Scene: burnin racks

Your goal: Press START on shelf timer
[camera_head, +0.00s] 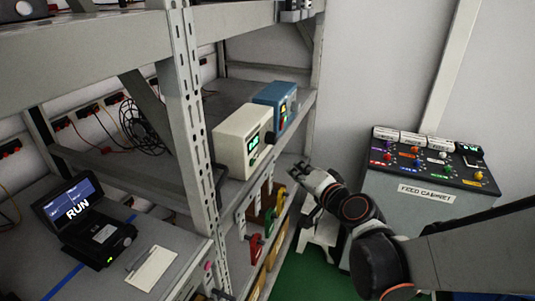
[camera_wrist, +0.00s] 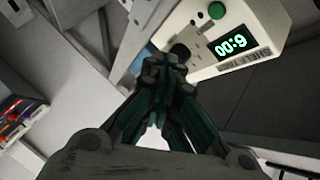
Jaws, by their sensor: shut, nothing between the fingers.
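The shelf timer is a cream box (camera_head: 243,138) with green lit displays, standing on the middle shelf of the rack. In the wrist view its front (camera_wrist: 265,22) is tilted, with a lit green display (camera_wrist: 231,45) and a round green button (camera_wrist: 217,11). A dark round part (camera_wrist: 180,50) on its front is partly hidden by my fingertips. My gripper (camera_wrist: 163,66) is shut and empty, with its tips close to the timer's front; I cannot tell whether they touch. In the head view my gripper (camera_head: 298,170) is right of and below the cream box.
A blue box (camera_head: 275,97) stands behind the cream one on the same shelf. A rack upright (camera_head: 186,110) rises at left. Colored clamps (camera_head: 257,246) hang below the shelf. A cabinet (camera_head: 408,205) with knobs stands at right. Green floor (camera_head: 310,275) shows between.

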